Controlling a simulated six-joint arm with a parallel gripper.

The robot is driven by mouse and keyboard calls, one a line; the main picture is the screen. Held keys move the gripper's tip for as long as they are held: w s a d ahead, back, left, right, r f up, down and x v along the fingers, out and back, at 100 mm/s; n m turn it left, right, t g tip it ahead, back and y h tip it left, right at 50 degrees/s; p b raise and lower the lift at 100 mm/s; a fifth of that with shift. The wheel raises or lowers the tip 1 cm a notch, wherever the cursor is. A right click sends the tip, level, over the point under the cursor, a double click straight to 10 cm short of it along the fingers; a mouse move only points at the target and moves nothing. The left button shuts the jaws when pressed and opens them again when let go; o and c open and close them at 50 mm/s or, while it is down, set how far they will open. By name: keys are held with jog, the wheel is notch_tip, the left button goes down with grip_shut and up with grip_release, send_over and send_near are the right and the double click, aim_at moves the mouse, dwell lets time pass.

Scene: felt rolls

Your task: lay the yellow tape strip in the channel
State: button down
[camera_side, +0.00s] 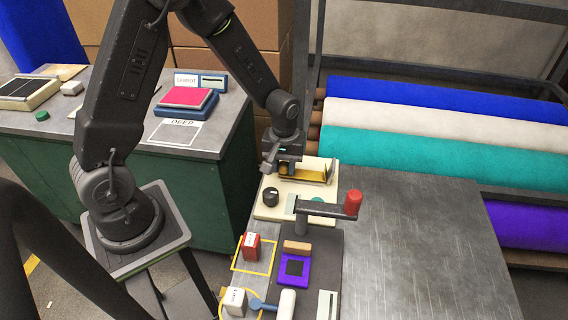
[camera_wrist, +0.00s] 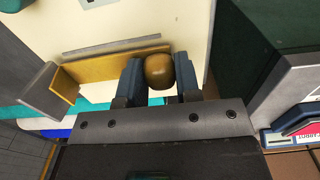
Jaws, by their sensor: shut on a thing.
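The yellow tape strip (camera_side: 304,175) is over the cream board (camera_side: 268,209) in the side view. In the wrist view the strip (camera_wrist: 108,69) runs left from my gripper (camera_wrist: 160,78), beside a thin grey bar (camera_wrist: 115,45) on the board. A grey block (camera_wrist: 43,94) stands at its left end. My gripper (camera_side: 283,172) is shut on a rounded brown-gold piece (camera_wrist: 160,70) at the strip's right end. I cannot tell whether the strip lies inside the channel, as the fingers hide part of it.
A black knob (camera_side: 270,197) stands on the board. A red block (camera_side: 251,246), a purple pad (camera_side: 295,270) and a white block (camera_side: 235,301) lie nearer. The right of the table (camera_side: 420,245) is clear.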

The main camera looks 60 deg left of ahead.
jog(key=shift+f, duration=0.45)
jog(key=c, duration=1.1)
grip_release()
jog(key=shift+o, duration=0.2)
jog(key=shift+s+a, duration=0.1)
jog(key=shift+a, duration=0.05)
jog(key=shift+r, duration=0.1)
jog(key=shift+w+d+r, duration=0.15)
jog(key=shift+r, duration=0.95)
jog(key=shift+w+d+r, duration=0.15)
jog(key=shift+d+r, duration=0.05)
jog(key=shift+r, duration=0.85)
jog(key=shift+w+d+r, duration=0.15)
jog(key=shift+r, duration=0.95)
jog(key=shift+r, duration=0.1)
jog(key=shift+o, duration=0.3)
jog(key=o, duration=0.5)
